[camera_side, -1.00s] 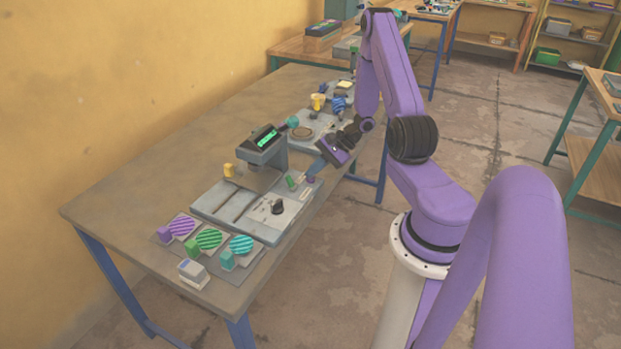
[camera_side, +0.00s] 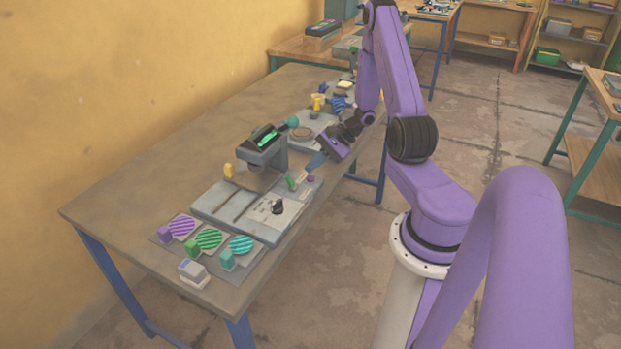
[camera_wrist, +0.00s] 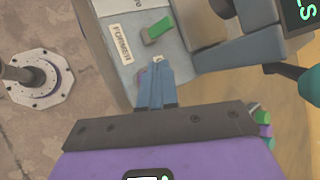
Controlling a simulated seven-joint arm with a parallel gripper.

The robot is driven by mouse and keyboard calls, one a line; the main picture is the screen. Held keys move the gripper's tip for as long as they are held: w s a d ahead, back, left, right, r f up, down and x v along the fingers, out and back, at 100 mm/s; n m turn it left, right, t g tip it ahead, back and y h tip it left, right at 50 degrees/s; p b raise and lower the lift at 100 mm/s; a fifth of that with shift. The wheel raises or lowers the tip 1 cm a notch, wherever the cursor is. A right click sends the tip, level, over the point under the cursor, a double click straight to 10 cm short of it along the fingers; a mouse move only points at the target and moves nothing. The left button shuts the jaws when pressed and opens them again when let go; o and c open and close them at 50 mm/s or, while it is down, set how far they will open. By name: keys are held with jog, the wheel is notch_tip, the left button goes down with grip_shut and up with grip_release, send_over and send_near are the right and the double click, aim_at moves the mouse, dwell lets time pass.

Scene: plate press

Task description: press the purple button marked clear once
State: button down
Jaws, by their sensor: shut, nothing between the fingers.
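The purple button (camera_side: 311,178) is a small dot on the near right edge of the press base, beside the green lever (camera_side: 291,182). Its marking is too small to read in the side view. My gripper (camera_side: 314,163) has its blue fingers together and empty, pointing down just above and behind the button; they look apart from it. In the wrist view my fingertips (camera_wrist: 157,66) are over the grey panel close to the green lever (camera_wrist: 158,29).
The press head with a green-lit display (camera_side: 266,136) stands left of my gripper. A label reading FORMER (camera_wrist: 121,43) is on the panel. A black knob (camera_side: 278,207) and striped discs (camera_side: 208,239) are nearer the front. A tray with a round disc (camera_side: 301,133) lies behind.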

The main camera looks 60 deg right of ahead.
aim_at(313, 178)
jog(key=shift+r, duration=2.3)
jog(key=shift+a, duration=0.1)
jog(key=s+a+r+n+g, duration=0.2)
jog(key=a+r+n+g, duration=0.2)
jog(key=a+n, duration=0.45)
jog(key=s+a+r+n+g, duration=0.2)
jog(key=a+r+n+g, duration=0.3)
jog(key=a, duration=0.7)
jog(key=s+a+r+n+t+h, duration=0.1)
jog(key=s+a+r+n+h, duration=0.1)
jog(key=s+n, duration=0.6)
jog(key=s+a+r+n+t+h, duration=0.1)
jog(key=s+a+r+n+h, duration=0.2)
jog(key=s+a+n, duration=0.2)
jog(key=shift+s+n+h, duration=0.4)
jog(key=shift+s+n, duration=1.05)
jog(key=shift+n, duration=0.9)
